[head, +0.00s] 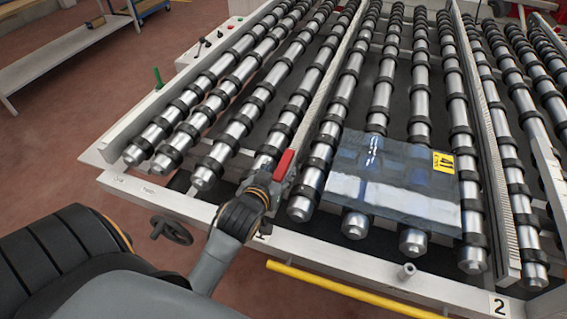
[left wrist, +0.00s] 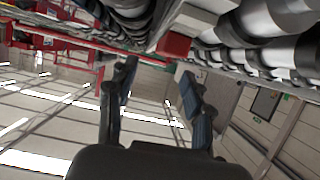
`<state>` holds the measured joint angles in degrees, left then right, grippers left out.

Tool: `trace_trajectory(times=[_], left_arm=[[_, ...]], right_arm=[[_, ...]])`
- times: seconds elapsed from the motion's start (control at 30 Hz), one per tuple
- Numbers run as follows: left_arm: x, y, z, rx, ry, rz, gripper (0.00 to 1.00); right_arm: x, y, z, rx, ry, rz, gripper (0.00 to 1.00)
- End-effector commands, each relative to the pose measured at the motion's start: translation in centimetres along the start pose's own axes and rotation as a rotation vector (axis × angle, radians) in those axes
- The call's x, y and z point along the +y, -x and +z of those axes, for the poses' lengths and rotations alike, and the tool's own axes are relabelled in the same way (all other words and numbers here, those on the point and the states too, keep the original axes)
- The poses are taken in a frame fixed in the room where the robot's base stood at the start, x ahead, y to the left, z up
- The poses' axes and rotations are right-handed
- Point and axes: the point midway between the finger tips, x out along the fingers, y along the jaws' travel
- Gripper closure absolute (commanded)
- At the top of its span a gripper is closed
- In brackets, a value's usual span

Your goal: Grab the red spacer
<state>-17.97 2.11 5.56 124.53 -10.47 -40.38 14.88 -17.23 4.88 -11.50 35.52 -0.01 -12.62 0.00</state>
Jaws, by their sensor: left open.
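The red spacer (head: 284,165) is a small, narrow red block at the front of the roller bed, between two rollers left of the glass sheet. In the left wrist view the red spacer (left wrist: 174,46) shows just beyond my fingertips, at the end of a pale bar. My left gripper (head: 268,184) is at the near end of the spacer in the head view. In the left wrist view my left gripper (left wrist: 157,80) has its two fingers apart with nothing between them. Whether a finger touches the spacer I cannot tell. My right gripper is not in view.
A glass sheet (head: 390,185) with a yellow label (head: 443,162) lies on the rollers to the right. The white front frame (head: 330,255) carries a black handwheel (head: 172,230), and a yellow rail (head: 350,290) runs below it. Open floor lies to the left.

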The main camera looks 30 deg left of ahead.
Motion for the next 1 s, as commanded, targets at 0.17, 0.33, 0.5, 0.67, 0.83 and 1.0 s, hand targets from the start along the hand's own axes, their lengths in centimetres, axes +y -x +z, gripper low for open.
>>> trace_trajectory(times=[0.17,0.33,0.5,0.67,0.83,1.0], left_arm=[[-0.1,-1.1,0.0,-0.002,0.0,0.0,0.49],[-0.5,-2.8,0.0,-0.003,-0.002,0.0,0.49],[-0.7,-5.0,0.3,-0.002,0.0,0.001,0.49],[-0.7,-6.0,0.3,0.0,-0.001,0.002,0.49],[-0.7,-6.1,0.5,-0.001,-0.001,0.002,0.49],[-0.7,-6.0,0.5,-0.002,-0.001,0.002,0.73]], right_arm=[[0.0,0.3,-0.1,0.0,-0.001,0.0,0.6],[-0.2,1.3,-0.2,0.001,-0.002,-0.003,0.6],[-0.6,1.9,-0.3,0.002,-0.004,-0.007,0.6],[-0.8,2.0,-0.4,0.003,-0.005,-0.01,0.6],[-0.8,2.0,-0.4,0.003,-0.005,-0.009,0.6],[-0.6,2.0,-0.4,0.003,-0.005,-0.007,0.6]])
